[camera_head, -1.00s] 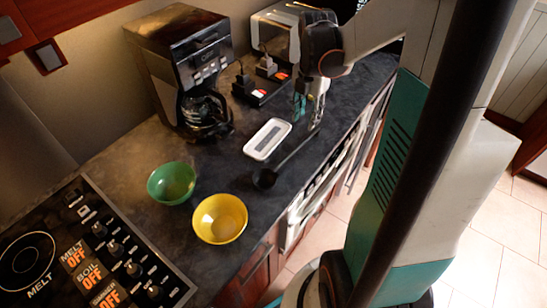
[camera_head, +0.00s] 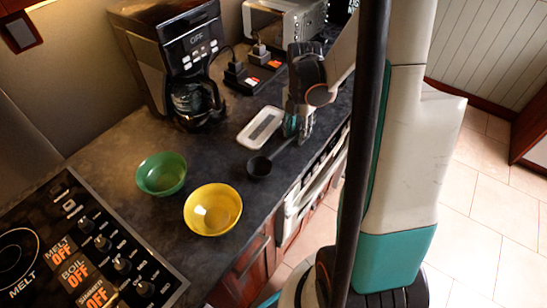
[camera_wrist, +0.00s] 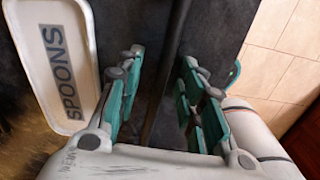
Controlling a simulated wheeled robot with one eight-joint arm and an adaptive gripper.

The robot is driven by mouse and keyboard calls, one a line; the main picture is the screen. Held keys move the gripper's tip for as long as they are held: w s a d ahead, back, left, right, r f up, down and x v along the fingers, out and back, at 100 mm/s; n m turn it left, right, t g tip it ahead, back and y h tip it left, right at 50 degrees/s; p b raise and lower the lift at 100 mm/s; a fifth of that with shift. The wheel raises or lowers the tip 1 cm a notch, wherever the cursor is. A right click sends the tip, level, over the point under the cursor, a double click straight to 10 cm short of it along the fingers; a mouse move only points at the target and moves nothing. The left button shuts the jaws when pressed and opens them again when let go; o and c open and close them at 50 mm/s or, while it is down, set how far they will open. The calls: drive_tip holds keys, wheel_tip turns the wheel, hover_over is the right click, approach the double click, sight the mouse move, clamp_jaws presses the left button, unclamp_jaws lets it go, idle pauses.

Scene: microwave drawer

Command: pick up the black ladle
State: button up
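The black ladle lies on the dark counter, its round bowl (camera_head: 259,166) toward the front and its thin handle running up and right to my gripper (camera_head: 298,124). In the wrist view the dark handle (camera_wrist: 168,75) runs lengthwise between the two teal finger pairs of my gripper (camera_wrist: 162,75). The fingers are open, with a gap on each side of the handle. The ladle's bowl is out of the wrist view. In the head view my gripper hides the far end of the handle.
A white spoon rest (camera_head: 261,127) marked SPOONS lies just left of my gripper. Yellow (camera_head: 213,210) and green (camera_head: 161,173) bowls stand nearer the stove (camera_head: 75,250). A coffee maker (camera_head: 175,60), power strip (camera_head: 255,78) and toaster (camera_head: 285,20) stand behind. The counter edge is close on the right.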

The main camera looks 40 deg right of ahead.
clamp_jaws()
drive_tip(key=shift+r, duration=0.1)
idle(0.3)
